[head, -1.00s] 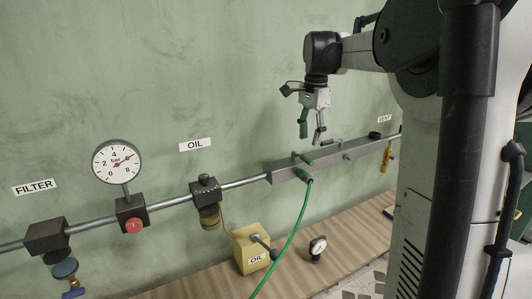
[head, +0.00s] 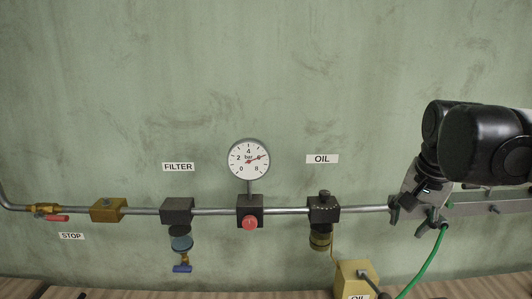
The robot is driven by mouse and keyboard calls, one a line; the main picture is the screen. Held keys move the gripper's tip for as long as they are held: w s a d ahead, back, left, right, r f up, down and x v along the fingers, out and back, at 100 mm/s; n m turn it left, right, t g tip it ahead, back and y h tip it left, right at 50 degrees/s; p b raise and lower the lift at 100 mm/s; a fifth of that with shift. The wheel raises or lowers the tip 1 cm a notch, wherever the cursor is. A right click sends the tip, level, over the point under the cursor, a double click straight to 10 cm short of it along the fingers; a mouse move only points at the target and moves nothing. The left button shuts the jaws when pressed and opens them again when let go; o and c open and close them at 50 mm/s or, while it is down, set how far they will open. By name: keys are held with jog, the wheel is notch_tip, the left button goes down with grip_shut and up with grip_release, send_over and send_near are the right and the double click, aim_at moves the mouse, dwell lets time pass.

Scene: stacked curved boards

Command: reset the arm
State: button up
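My gripper (head: 409,220) is at the right of the head view, below the dark joints of my arm. Its two fingers point down and stand apart, with nothing visible between them. It appears in front of the left end of the grey manifold bar (head: 475,209), close to the green hose (head: 428,260). I cannot tell whether it touches the bar. My arm covers part of the wall and the area above the bar.
A pipe (head: 290,210) runs along the green wall. It carries a red-handled valve (head: 52,218), a brass block (head: 108,210), a filter (head: 180,240), a gauge (head: 249,159) with a red knob (head: 250,223), and an oiler (head: 322,208). A yellow oil can (head: 352,277) stands below.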

jog(key=s+a+f+n+t+b, duration=0.3)
jog(key=s+a+f+n+b, duration=0.1)
jog(key=s+a+f+n, duration=0.4)
jog(key=s+a+f, duration=0.2)
jog(key=s+f, duration=0.2)
jog(key=f, duration=0.2)
jog(key=shift+s+f+t+y, duration=0.3)
jog(key=shift+s+f+t, duration=0.1)
dwell(0.7)
